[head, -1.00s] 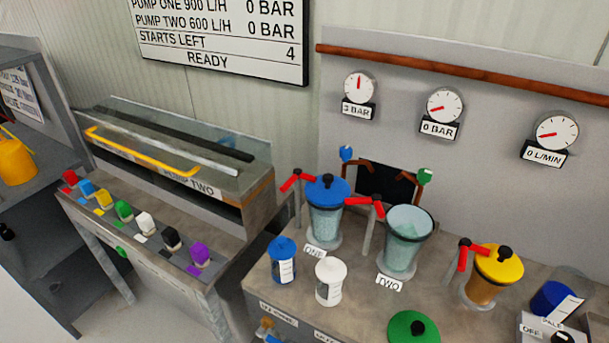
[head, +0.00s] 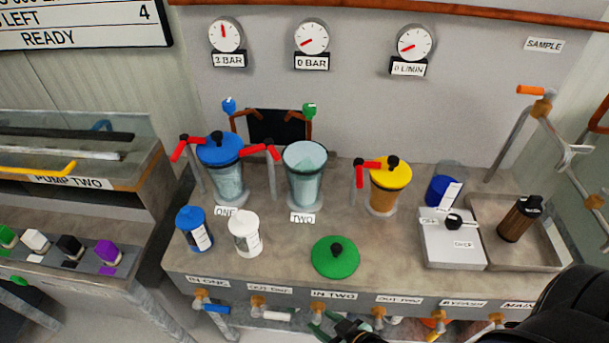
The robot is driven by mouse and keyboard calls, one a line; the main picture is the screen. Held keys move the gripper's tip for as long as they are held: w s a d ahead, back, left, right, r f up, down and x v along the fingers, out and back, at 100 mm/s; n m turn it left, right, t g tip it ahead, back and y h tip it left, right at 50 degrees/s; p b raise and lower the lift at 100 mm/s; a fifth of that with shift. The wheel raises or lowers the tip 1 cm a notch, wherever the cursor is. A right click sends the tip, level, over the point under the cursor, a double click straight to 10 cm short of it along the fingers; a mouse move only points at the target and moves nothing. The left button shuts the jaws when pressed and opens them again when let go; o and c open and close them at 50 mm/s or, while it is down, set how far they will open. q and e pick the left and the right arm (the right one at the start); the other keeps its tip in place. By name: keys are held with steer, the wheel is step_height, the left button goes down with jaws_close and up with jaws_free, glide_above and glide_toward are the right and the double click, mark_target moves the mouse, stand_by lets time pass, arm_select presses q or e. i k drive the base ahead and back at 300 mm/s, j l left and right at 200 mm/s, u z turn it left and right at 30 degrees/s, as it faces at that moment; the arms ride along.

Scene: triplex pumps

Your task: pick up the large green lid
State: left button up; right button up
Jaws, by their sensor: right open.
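My right gripper (head: 348,328) shows only in part at the bottom edge, dark, in front of and below the bench edge. It is open and apart from the lid; much of it is cut off by the frame. My right arm (head: 565,312) fills the lower right corner. My left gripper is not in view.
Container ONE (head: 222,168) has a blue lid; a yellow-lidded container (head: 388,185) stands to the right. A blue-capped jar (head: 194,228) and a white jar (head: 244,233) stand left of the green lid. Valves (head: 258,306) line the bench front. A tray (head: 545,255) is at right.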

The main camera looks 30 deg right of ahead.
mark_target(336, 252)
steer(key=k+j+z, duration=0.1)
steer(key=z, duration=0.95)
